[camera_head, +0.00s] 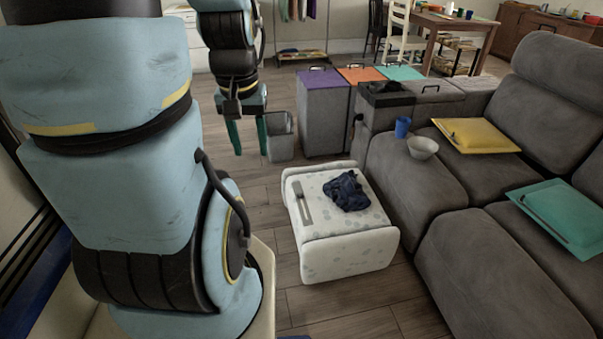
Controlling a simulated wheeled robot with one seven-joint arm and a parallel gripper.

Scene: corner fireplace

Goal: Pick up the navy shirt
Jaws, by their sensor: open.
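The navy shirt (346,191) lies crumpled on top of a white patterned ottoman (345,258), towards its back right. My gripper (250,137) points down in the air, left of and behind the ottoman in the picture. It is open, with teal fingers, and nothing shows between them. It is well apart from the shirt. The whole shirt shows from above; nothing covers it.
A grey remote-like strip (303,205) lies on the ottoman left of the shirt. A grey bin (281,137) stands beside my gripper. Floor left of the ottoman is clear.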

